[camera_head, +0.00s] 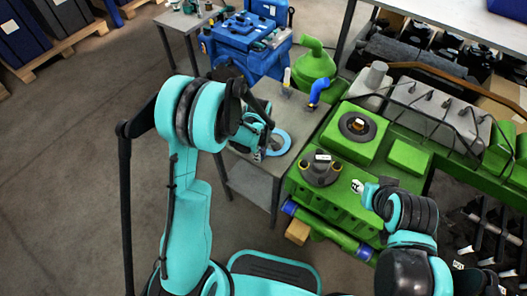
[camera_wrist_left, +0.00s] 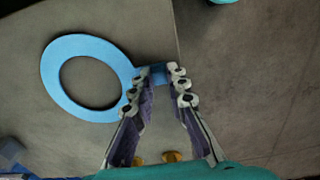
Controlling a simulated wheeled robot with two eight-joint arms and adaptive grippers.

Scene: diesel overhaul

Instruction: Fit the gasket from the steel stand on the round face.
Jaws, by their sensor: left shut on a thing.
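The gasket is a flat light-blue ring (camera_head: 280,146) with a small tab. It shows over the top of the steel stand (camera_head: 262,92), near its front right corner. In the left wrist view the whole gasket (camera_wrist_left: 54,78) shows, its tab between my fingertips. My left gripper (camera_head: 264,149) is shut on that tab; it also shows in the left wrist view (camera_wrist_left: 157,84). I cannot tell whether the ring touches the stand. The green engine carries a dark round flange (camera_head: 357,124) and a dark round cover (camera_head: 320,172); which is the round face is unclear.
A blue bent pipe (camera_head: 318,91) and a green pot-like part (camera_head: 314,66) stand by the stand's back right. The green engine block (camera_head: 345,150) is close on the right. A blue machine (camera_head: 245,45) is behind. Open floor (camera_head: 70,150) lies left.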

